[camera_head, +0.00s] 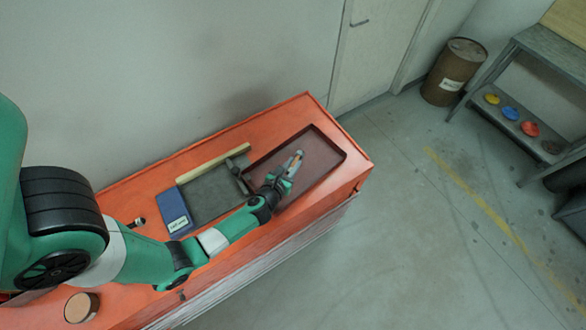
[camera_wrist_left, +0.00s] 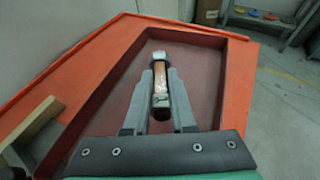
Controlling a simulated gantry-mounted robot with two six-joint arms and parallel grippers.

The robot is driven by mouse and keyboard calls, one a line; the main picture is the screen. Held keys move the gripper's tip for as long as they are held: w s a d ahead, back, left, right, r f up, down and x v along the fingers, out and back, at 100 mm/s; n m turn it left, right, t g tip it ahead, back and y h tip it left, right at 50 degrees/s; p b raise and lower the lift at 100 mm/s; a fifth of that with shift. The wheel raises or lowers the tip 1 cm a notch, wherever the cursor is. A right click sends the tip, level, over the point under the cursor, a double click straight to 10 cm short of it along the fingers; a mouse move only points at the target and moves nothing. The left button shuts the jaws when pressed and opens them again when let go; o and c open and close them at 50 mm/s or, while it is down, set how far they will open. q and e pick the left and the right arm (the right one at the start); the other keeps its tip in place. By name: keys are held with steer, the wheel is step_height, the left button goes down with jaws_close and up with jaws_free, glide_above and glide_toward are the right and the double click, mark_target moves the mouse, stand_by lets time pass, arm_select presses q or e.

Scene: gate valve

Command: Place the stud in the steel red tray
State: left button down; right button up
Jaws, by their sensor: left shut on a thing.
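The stud (camera_head: 297,158) is a short rod with a copper-brown middle and grey metal ends. It also shows in the left wrist view (camera_wrist_left: 160,84), lengthwise between the fingers. My left gripper (camera_head: 288,170) is shut on it, and its two grey fingers flank the stud in the wrist view (camera_wrist_left: 161,76). The dark red steel tray (camera_head: 325,152) is a shallow rectangle at the right end of the orange bench top. In the wrist view the tray floor (camera_wrist_left: 207,70) lies beneath the stud. I cannot tell whether the stud touches the floor. My right gripper is not in view.
Left of the tray on the orange bench (camera_head: 130,208) lie a grey mat (camera_head: 212,195), a blue labelled box (camera_head: 172,211) and a wooden strip (camera_head: 213,162). A dark metal part (camera_head: 236,168) sits near the tray's left edge. The tray's right half looks empty.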

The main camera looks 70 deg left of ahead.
arm_select(q)
steer(key=shift+w+a+f, duration=0.3)
steer(key=shift+a+f, duration=0.2)
steer(key=shift+f, duration=0.15)
steer(key=f+b, duration=0.3)
steer(key=shift+w+a+f, duration=0.1)
steer(key=shift+a+f, duration=0.15)
steer(key=shift+f, duration=0.15)
steer(key=shift+r, duration=0.15)
steer(key=c, duration=1.2)
jaws_free()
steer(key=o, duration=0.4)
steer(key=shift+o, duration=0.2)
